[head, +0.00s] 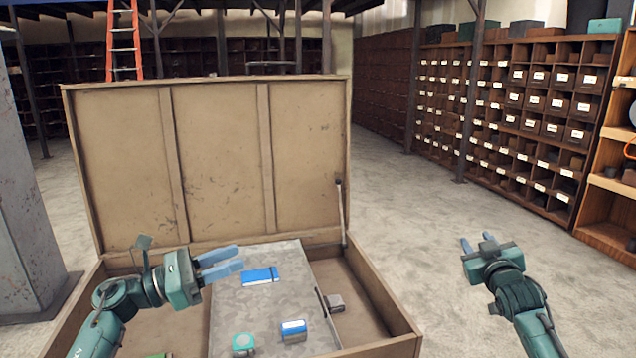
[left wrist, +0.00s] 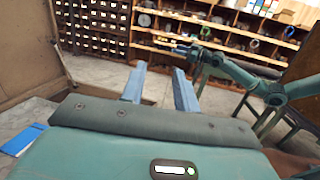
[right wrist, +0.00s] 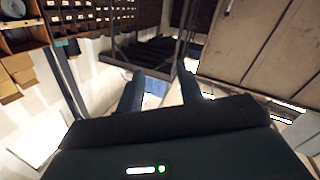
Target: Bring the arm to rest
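My left gripper (head: 222,264) is above the left part of an open wooden chest, left of a blue flat item (head: 260,276) on the grey panel. Its two blue fingers stand apart with nothing between them, as the left wrist view (left wrist: 160,85) also shows. My right gripper (head: 477,243) is to the right of the chest, over bare floor. Its fingers are apart and empty in the right wrist view (right wrist: 160,92). No flanged pipe can be made out.
The wooden chest (head: 385,300) has its lid (head: 215,165) raised at the back. On its grey panel (head: 235,310) sit a blue-and-white item (head: 293,330) and a teal-topped item (head: 243,343). A grey pillar (head: 25,200) stands at left, drawer shelves (head: 520,110) at right. The floor right of the chest is clear.

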